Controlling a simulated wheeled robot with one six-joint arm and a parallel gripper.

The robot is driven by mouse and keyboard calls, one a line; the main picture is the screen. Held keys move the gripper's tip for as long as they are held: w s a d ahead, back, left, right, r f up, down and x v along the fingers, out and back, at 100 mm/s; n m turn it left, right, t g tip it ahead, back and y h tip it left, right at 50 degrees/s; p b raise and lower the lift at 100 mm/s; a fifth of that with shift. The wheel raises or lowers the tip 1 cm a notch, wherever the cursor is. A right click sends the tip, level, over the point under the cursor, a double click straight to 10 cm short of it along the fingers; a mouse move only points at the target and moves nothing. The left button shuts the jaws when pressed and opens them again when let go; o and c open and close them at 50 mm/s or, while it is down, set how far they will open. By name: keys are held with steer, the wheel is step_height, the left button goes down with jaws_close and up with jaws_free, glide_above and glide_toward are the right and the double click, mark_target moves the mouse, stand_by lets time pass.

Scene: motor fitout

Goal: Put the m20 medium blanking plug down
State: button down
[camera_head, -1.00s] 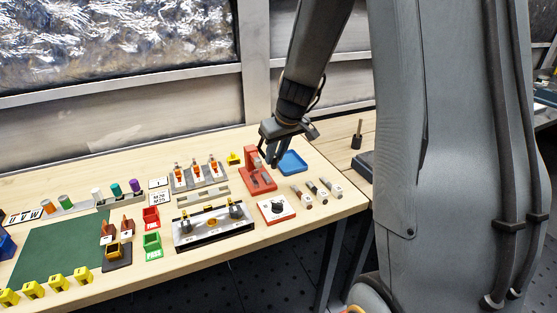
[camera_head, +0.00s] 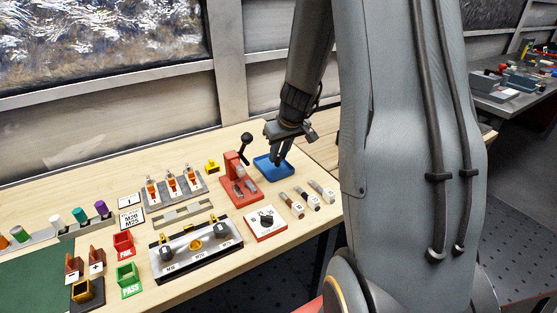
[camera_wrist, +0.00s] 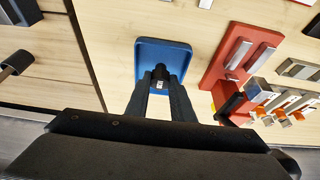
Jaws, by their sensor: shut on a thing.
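My gripper (camera_head: 279,157) is over the blue tray (camera_head: 262,171) at the back right of the bench. In the wrist view, my gripper (camera_wrist: 161,80) points down at the blue tray (camera_wrist: 181,48) with its fingers shut on a small dark plug (camera_wrist: 160,72), the m20 medium blanking plug. A small pale mark shows near the plug's lower end. The plug lies within the tray's outline in that view. I cannot tell whether it touches the tray floor. In the head view the plug is too small and hidden to make out.
A red press (camera_head: 240,185) with a black lever stands just left of the tray. The tray looks otherwise empty.

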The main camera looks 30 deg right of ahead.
steer(key=shift+f, duration=1.2)
steer(key=shift+f+b, duration=0.1)
steer(key=shift+b, duration=0.25)
steer(key=c, duration=1.5)
jaws_free()
steer(key=shift+c, duration=0.2)
steer(key=shift+s+r, duration=0.1)
steer(key=shift+r, duration=0.4)
steer(key=v, duration=1.1)
steer(key=s+a+f+g, duration=0.1)
steer(key=s+a+f, duration=0.1)
steer(key=s+a, duration=0.3)
steer(key=s+a+f+g, duration=0.1)
steer(key=s+a+f, duration=0.1)
steer(key=s+a, duration=0.4)
steer(key=s+a+f+g, duration=0.1)
steer(key=s+a+f, duration=0.1)
steer(key=s+a, duration=0.4)
steer(key=shift+g, duration=0.3)
